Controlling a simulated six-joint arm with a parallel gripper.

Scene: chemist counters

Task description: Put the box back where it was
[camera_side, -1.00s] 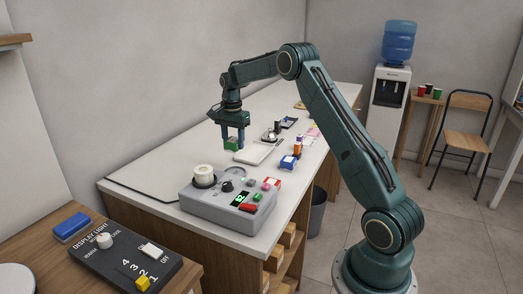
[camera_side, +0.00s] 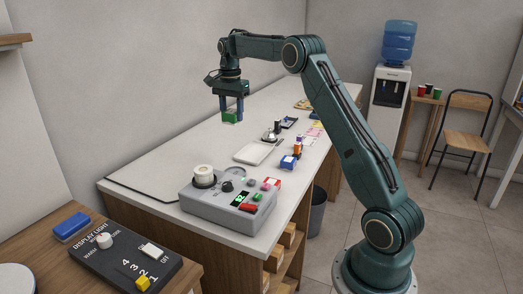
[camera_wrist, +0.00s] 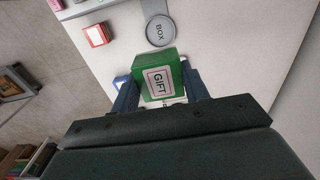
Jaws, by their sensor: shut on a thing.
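My gripper (camera_side: 230,112) is shut on a green box (camera_side: 230,117) and holds it above the white counter. In the wrist view the green box (camera_wrist: 165,77) shows a white label reading "GIFT", between the two fingers of my gripper (camera_wrist: 160,90). A round grey-rimmed spot marked "BOX" (camera_wrist: 160,30) lies on the counter just beyond the box in the wrist view. This round spot (camera_side: 233,171) also shows in the side view, behind the grey control panel, lower than the held box, and it looks empty.
A grey control panel (camera_side: 228,208) with a white roll and buttons stands at the counter's near end. A white tray (camera_side: 254,153), a blue box (camera_side: 288,162) and small bottles stand along the right side. The counter's left part is clear.

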